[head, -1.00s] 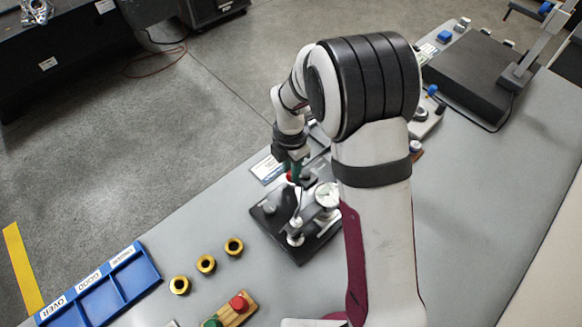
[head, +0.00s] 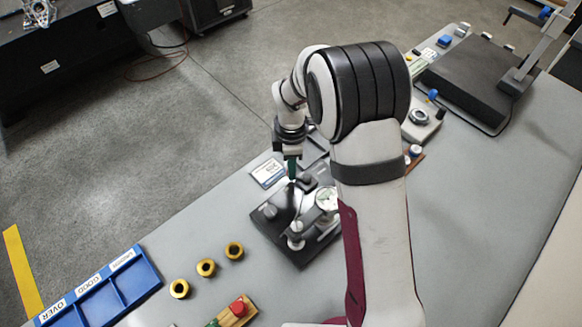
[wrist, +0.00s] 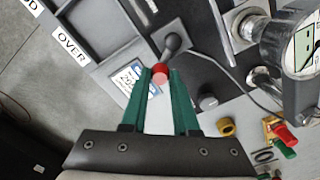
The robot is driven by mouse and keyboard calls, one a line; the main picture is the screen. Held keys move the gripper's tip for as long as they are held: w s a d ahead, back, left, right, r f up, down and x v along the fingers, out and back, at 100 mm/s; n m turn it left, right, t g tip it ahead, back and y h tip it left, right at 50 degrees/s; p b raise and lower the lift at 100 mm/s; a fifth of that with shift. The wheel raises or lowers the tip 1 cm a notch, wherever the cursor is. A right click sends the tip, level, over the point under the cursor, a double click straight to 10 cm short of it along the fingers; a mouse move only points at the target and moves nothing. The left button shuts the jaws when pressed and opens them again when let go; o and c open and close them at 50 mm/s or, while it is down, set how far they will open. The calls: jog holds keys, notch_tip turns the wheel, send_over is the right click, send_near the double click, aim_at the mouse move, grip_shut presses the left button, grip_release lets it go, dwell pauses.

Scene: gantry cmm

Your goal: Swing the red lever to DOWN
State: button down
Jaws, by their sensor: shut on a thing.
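The red lever knob (wrist: 160,70) is between the green fingertips of my gripper (wrist: 160,76) in the wrist view, and the gripper is shut on it. A dark lever arm runs from the knob to a round grey pivot (wrist: 172,43) on the fixture. In the head view my gripper (head: 292,175) points down at the back of the black fixture base (head: 276,238). The knob is hidden there by the fingers. I cannot read an UP or DOWN mark by the lever.
A dial gauge (head: 327,198) stands on the fixture close to the right of my gripper; it also shows in the wrist view (wrist: 305,45). A label card (head: 268,173) lies behind the fixture.

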jog(key=m, duration=0.2)
jog(key=w+m, duration=0.2)
jog(key=m, duration=0.1)
jog(key=shift+d+m, duration=0.3)
jog(key=shift+d, duration=0.1)
jog(key=m, duration=0.3)
jog(key=d+m, duration=0.1)
jog(key=shift+w+d, duration=0.1)
jog(key=shift+w, duration=0.3)
jog(key=m, duration=0.2)
jog(key=d+m, duration=0.1)
jog(key=m, duration=0.1)
jog(key=d+m, duration=0.1)
jog(key=shift+w+m, duration=0.25)
jog(key=shift+m, duration=0.15)
jog(key=shift+s+d+m, duration=0.1)
jog(key=shift+d+m, duration=0.25)
jog(key=shift+m, duration=0.7)
jog(key=shift+s+d+m, duration=0.1)
jog(key=shift+d+m, duration=0.2)
jog(key=shift+m, duration=0.75)
jog(key=c, duration=0.7)
grip_release()
